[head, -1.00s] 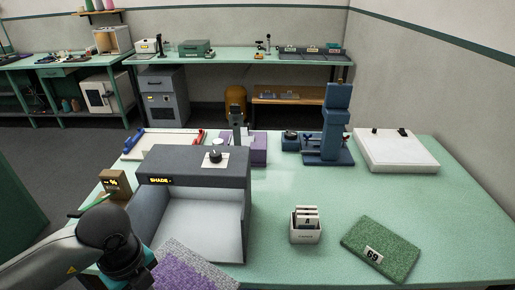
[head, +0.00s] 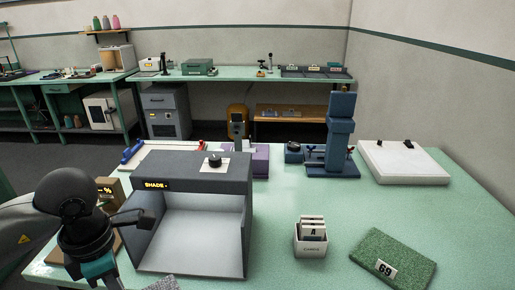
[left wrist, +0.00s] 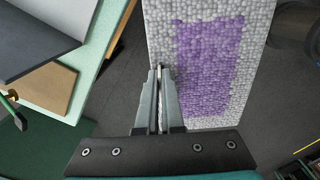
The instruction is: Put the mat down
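My left gripper (left wrist: 161,72) is shut on the near edge of a grey knobbly mat with a purple rectangle (left wrist: 207,65), seen in the left wrist view. The mat hangs beyond the fingers over the dark floor, beside the table edge. In the head view only a grey corner of this mat (head: 163,285) shows at the bottom edge, in front of the shade box; the left fingertips are out of frame there. A green mat with a "69" label (head: 395,256) lies flat on the table. My right gripper is not in view.
The grey shade box (head: 200,172) stands at the left of the green table (head: 285,205). A white card holder (head: 310,242) stands right of it. A blue press (head: 340,135) and white slab (head: 402,160) are behind.

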